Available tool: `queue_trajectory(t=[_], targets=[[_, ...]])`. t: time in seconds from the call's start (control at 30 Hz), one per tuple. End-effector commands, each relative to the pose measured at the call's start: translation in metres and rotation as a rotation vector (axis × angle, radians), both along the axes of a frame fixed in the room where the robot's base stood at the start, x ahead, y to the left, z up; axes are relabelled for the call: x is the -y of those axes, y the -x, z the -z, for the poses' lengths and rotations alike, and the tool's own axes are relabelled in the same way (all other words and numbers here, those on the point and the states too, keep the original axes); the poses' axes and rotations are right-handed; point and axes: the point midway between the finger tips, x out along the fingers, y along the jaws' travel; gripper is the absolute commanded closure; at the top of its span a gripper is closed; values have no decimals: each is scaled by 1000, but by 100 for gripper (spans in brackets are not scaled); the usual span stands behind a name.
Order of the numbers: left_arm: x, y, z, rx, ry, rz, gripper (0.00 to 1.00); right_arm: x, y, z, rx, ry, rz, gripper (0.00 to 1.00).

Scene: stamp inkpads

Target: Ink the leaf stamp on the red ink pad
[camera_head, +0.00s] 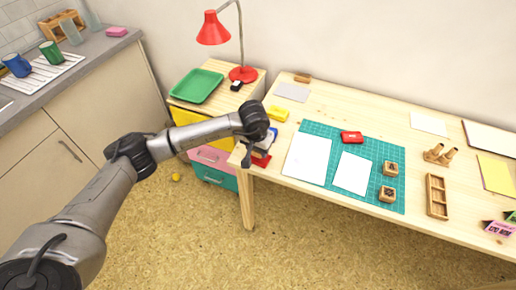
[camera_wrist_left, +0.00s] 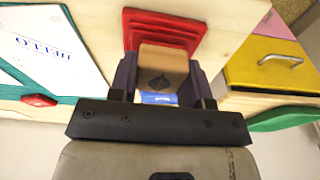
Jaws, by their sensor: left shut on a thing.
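My left gripper (camera_head: 258,149) is over the desk's left front corner. It also shows in the left wrist view (camera_wrist_left: 161,85), shut on the wooden leaf stamp (camera_wrist_left: 161,66), whose top bears a dark leaf mark. The red ink pad (camera_wrist_left: 165,28) lies beside the stamp in the wrist view. In the head view a red part of it (camera_head: 262,161) shows beside and below the gripper. I cannot tell whether the stamp touches any pad; its underside is hidden. A blue thing (camera_wrist_left: 158,98) shows between the fingers behind the stamp. My right gripper is in neither view.
A yellow pad (camera_head: 278,113) lies farther back. The green mat (camera_head: 318,129) carries white sheets (camera_head: 307,158), a red item (camera_head: 351,137) and two wooden stamps (camera_head: 391,168). The drawer unit (camera_head: 208,155) stands left of the desk, with a green tray (camera_head: 196,85) and red lamp (camera_head: 213,28).

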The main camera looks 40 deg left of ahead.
Motion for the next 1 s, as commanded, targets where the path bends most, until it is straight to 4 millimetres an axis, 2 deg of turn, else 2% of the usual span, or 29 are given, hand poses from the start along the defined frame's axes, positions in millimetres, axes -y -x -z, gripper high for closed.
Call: queue_trajectory(t=[0.33, 1.0], targets=[[0, 0, -7, 1, 0, 0, 73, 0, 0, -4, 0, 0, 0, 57], [0, 0, -55, 2, 0, -1, 73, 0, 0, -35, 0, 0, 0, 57]])
